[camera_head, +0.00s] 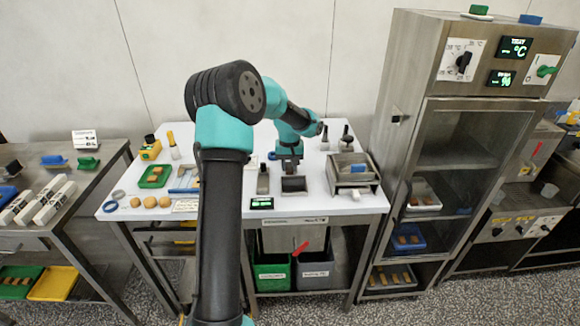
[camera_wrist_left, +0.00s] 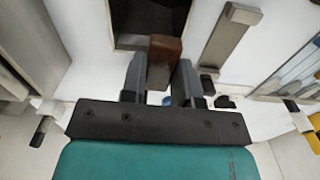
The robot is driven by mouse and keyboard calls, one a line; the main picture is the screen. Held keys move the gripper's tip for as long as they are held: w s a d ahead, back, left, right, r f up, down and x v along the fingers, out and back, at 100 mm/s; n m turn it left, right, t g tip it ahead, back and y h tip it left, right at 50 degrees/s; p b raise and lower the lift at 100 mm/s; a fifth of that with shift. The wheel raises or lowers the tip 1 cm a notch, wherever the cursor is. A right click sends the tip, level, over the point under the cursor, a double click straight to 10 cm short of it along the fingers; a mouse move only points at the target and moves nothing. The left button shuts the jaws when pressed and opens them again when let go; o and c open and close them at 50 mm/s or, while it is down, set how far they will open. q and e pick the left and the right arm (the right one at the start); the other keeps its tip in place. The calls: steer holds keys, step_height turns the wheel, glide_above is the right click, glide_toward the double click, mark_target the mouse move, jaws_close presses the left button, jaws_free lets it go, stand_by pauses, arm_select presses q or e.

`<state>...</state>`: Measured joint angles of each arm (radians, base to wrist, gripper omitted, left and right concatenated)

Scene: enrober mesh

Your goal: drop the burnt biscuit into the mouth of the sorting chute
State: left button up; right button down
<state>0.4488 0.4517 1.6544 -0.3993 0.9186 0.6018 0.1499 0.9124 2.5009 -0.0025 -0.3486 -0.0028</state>
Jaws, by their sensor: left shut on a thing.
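My left gripper (camera_head: 289,162) is shut on the burnt biscuit. In the left wrist view the biscuit (camera_wrist_left: 164,62) is a dark brown block standing between the two grey fingers (camera_wrist_left: 160,82). In the head view I cannot make the biscuit out clearly. The chute mouth (camera_head: 294,184) is a dark, metal-rimmed opening on the white table, just on the near side of the gripper. In the left wrist view the chute mouth (camera_wrist_left: 133,41) lies just beyond the biscuit, whose tip overlaps its edge in the picture. My right gripper is not in view.
A metal box-like unit (camera_head: 352,181) stands right of the chute, and a slim metal piece (camera_head: 263,182) stands left. A green tray (camera_head: 156,176) with biscuits and several round biscuits lie further left. A small display (camera_head: 262,203) sits at the front edge.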

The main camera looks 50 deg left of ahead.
mark_target(289, 177)
arm_select(q)
steer(key=shift+f, duration=0.15)
steer(key=shift+f, duration=2.85)
steer(key=o, duration=0.8)
steer(key=shift+w+d, duration=0.1)
steer(key=shift+r, duration=0.15)
step_height(289, 177, up, 17)
steer(key=shift+r, duration=0.1)
